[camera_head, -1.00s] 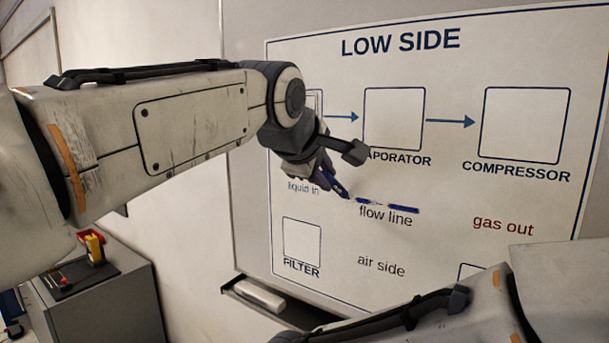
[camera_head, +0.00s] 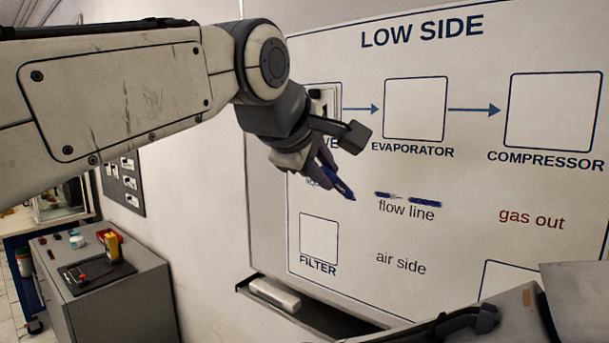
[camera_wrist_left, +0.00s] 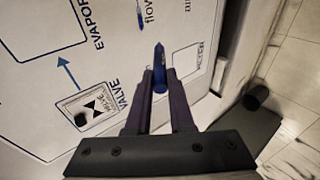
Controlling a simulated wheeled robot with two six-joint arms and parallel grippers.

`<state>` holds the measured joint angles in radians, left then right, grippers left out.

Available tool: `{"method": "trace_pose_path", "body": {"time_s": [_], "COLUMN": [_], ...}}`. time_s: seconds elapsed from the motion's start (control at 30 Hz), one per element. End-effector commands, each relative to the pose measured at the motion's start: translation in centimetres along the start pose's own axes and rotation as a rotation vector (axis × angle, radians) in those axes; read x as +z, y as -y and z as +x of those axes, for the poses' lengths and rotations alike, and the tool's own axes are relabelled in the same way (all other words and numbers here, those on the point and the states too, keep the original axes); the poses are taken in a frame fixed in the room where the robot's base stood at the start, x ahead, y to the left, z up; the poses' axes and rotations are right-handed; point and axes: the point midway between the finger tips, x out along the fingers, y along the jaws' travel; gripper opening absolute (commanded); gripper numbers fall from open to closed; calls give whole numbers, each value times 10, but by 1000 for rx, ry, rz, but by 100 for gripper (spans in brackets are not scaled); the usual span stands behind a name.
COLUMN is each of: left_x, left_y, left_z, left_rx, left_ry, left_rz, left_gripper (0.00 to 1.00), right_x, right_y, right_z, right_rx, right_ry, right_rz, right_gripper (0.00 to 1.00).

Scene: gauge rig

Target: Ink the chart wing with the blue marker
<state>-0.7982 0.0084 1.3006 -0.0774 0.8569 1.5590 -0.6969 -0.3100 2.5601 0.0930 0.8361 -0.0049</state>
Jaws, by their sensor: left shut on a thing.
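The chart (camera_head: 465,235) is a white board titled LOW SIDE, with boxes, arrows and labels. A patchy dark blue ink streak (camera_head: 424,201) with a gap in it lies above the words "flow line". My left gripper (camera_head: 320,170) is shut on the blue marker (camera_head: 343,188), left of the streak. The marker points down and right; I cannot tell whether its tip touches the board. In the left wrist view the marker (camera_wrist_left: 160,75) sits between the two fingers, with part of the ink (camera_wrist_left: 140,16) beyond it. My right gripper is out of view.
A ledge (camera_head: 318,315) below the board holds a pale block (camera_head: 274,294). A grey cabinet (camera_head: 120,300) with a tray and small tools stands at the left. A valve card (camera_wrist_left: 95,105) is on the board.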

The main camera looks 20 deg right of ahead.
Motion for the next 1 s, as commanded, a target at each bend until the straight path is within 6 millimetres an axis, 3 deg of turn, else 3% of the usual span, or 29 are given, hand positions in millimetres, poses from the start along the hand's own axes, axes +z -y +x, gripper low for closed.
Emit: {"method": "trace_pose_path", "body": {"time_s": [0.33,0.7,1.0], "left_x": [-1,-4,-4], "left_y": [2,17,16], "left_z": [-3,-24,-25], "left_rx": [1,1,0], "left_ry": [-1,-1,-1], "left_rz": [0,0,0], "left_gripper": [0,0,0], "right_x": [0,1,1], "right_y": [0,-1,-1], "right_z": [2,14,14], "right_rx": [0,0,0], "right_ry": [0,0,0], "right_rz": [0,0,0], "right_gripper": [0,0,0]}}
